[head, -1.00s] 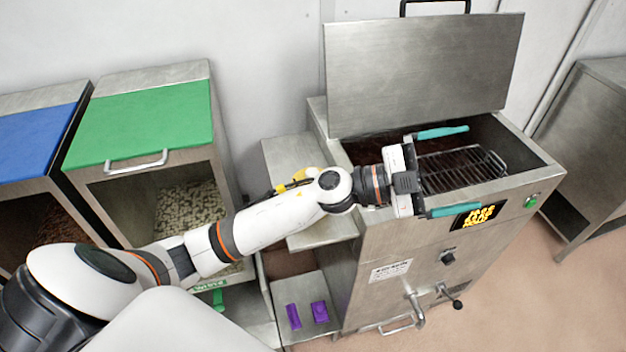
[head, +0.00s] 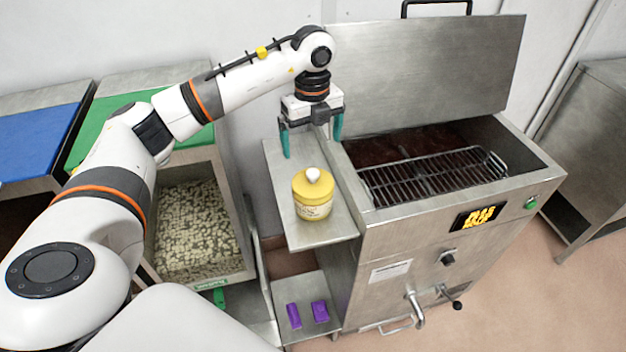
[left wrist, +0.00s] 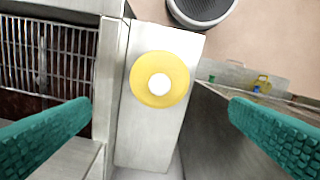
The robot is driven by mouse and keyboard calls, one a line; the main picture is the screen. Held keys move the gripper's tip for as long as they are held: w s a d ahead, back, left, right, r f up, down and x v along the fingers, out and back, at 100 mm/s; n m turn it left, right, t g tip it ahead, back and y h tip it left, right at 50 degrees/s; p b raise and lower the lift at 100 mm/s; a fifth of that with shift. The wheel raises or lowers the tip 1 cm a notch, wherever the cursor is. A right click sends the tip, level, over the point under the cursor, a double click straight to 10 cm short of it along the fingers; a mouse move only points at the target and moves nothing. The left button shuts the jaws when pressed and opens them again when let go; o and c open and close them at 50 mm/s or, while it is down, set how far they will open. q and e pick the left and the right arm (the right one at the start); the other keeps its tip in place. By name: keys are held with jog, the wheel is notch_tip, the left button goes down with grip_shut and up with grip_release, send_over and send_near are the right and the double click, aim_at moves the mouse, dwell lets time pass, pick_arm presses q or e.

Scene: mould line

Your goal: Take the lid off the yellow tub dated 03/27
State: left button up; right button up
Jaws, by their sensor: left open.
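A tub with a yellow lid (head: 311,185) and a white knob on top stands upright on the steel side shelf of the melter. The tub's label (head: 313,212) is pale, and its date is too small to read. The lid also shows from above in the left wrist view (left wrist: 160,79), near the middle. My left gripper (head: 312,149) is open and empty, pointing down above the back part of the shelf, behind the tub and apart from it. Its teal fingers (left wrist: 160,135) stand wide apart in the left wrist view. My right gripper is not in view.
The steel side shelf (head: 284,165) is otherwise bare. The open steel tank with a wire rack (head: 430,174) stands close on the right, its raised lid (head: 430,80) behind. Purple blocks (head: 320,311) lie on a lower shelf. Bins with green (head: 100,118) and blue lids stand left.

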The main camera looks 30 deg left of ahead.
aim_at(313, 172)
pick_arm(q)
notch_tip(313, 172, down, 5)
jog(key=shift+f+p, duration=0.1)
jog(key=shift+p, duration=0.6)
jog(key=shift+f+p, duration=0.45)
jog(key=shift+f, duration=0.1)
notch_tip(313, 172, down, 4)
jog(key=shift+r+p, duration=0.15)
jog(key=shift+p, duration=0.6)
jog(key=shift+f, duration=0.4)
jog(key=shift+c, duration=0.3)
jog(key=c, duration=0.7)
jog(key=shift+o, duration=0.2)
jog(key=shift+r, duration=0.1)
